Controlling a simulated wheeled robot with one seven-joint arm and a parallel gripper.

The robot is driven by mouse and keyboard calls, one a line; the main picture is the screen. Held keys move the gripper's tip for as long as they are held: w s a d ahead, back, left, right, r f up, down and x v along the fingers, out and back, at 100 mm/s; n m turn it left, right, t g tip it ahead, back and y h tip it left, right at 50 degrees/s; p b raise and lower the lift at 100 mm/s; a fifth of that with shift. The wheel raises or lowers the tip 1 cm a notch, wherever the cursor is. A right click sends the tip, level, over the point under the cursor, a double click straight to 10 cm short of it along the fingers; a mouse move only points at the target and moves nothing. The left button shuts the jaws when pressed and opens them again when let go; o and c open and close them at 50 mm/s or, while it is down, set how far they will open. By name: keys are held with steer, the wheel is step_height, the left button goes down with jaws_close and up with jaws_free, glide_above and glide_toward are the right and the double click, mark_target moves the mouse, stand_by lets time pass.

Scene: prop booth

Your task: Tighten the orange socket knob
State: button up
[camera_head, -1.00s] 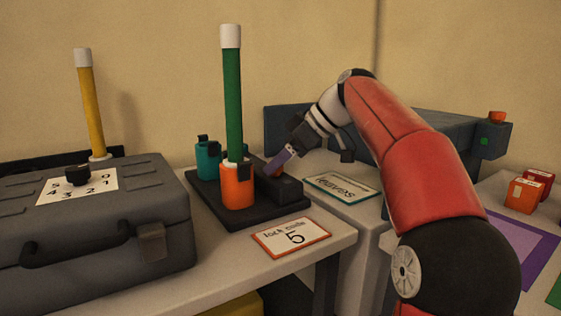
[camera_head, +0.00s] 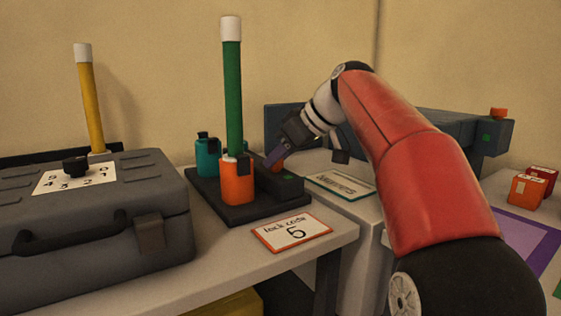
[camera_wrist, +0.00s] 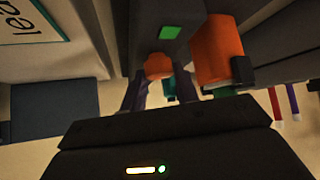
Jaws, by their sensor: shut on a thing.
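The orange socket knob (camera_wrist: 158,66) sits between my two fingers at the end of a dark block (camera_wrist: 145,28) in the wrist view. My gripper (camera_wrist: 160,88) is shut on it. In the head view my gripper (camera_head: 276,156) reaches down to the dark block (camera_head: 275,187), and its finger hides most of the knob. A green light (camera_wrist: 170,32) shows on the block, also in the head view (camera_head: 287,178). A green rod (camera_head: 233,100) stands upright in an orange cup (camera_head: 237,183) beside the block, on a black base (camera_head: 238,214).
A teal cup (camera_head: 208,156) stands behind the orange cup. A "lock code" card (camera_head: 292,232) lies in front. A grey case (camera_head: 90,220) with a dial is at left, a yellow rod (camera_head: 90,105) behind it. A teal-edged card (camera_head: 340,185) and orange and red boxes (camera_head: 525,191) are at right.

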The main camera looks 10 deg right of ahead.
steer(key=o, duration=1)
steer(key=shift+c, duration=0.2)
steer(key=p+v, duration=0.1)
steer(key=v, duration=0.6)
steer(key=shift+s+d+r, duration=0.2)
steer(key=shift+s+r, duration=0.05)
steer(key=shift+r, duration=0.05)
